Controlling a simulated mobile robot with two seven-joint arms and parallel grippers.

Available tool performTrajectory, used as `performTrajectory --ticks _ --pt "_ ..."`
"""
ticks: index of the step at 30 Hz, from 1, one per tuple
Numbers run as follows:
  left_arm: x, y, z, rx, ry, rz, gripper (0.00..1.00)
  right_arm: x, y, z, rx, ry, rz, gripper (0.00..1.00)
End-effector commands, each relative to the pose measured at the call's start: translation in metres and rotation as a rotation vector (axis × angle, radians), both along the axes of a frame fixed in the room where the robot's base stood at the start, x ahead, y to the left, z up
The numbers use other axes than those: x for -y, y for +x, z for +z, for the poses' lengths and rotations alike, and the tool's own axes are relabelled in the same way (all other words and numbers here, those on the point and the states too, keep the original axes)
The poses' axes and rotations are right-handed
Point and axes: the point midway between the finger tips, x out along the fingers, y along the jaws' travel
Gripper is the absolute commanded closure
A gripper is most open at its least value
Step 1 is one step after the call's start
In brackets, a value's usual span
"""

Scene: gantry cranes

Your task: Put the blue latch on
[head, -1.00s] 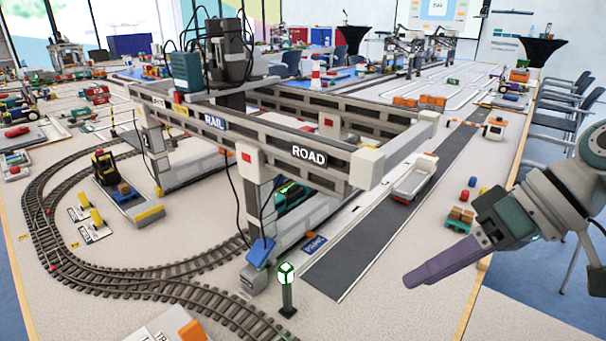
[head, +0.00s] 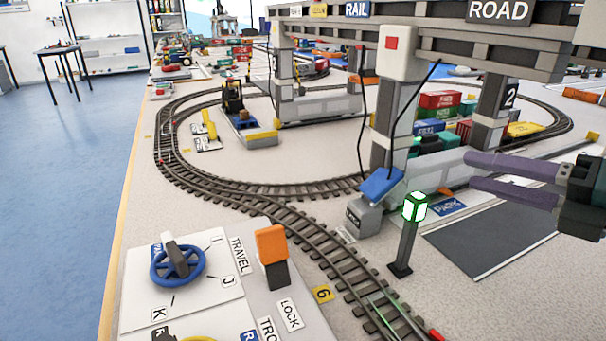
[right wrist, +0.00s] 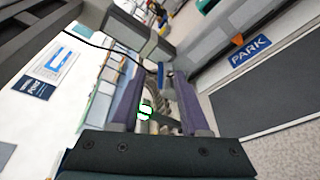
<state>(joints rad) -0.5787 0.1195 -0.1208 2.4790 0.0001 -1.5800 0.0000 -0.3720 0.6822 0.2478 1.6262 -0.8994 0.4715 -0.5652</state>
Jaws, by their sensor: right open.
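The blue latch (head: 381,184) is a small blue plate on the grey foot block (head: 364,215) of the near gantry leg (head: 396,120). It sits tilted in the head view. A blue piece, probably the latch, also shows between the fingers in the right wrist view (right wrist: 167,69). My right gripper (head: 470,173) comes in from the right with its two purple fingers apart. It is empty and points toward the leg, to the right of the latch and apart from it. My left gripper is out of view.
Curved track (head: 300,225) passes left of the foot. A control panel (head: 215,312) with a blue wheel (head: 178,266) and an orange lever (head: 271,244) is in front. The dark road (head: 490,240) is clear.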

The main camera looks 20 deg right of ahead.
Motion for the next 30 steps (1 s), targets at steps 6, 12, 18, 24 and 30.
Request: performTrajectory --ticks 6,12,18,24,30 --pt "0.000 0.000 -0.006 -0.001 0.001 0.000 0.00 -0.018 -0.002 -0.019 -0.031 -0.065 0.097 0.55" --pt "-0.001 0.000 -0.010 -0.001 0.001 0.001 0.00 -0.029 0.026 -0.025 -0.027 -0.062 0.093 0.55" --pt "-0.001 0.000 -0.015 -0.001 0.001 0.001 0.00 -0.042 0.056 -0.032 -0.027 -0.061 0.092 0.55" --pt "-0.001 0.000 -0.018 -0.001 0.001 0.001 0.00 -0.050 0.075 -0.037 -0.029 -0.060 0.091 0.55" --pt "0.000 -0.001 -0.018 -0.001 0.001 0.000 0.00 -0.052 0.080 -0.038 -0.029 -0.061 0.090 0.55"
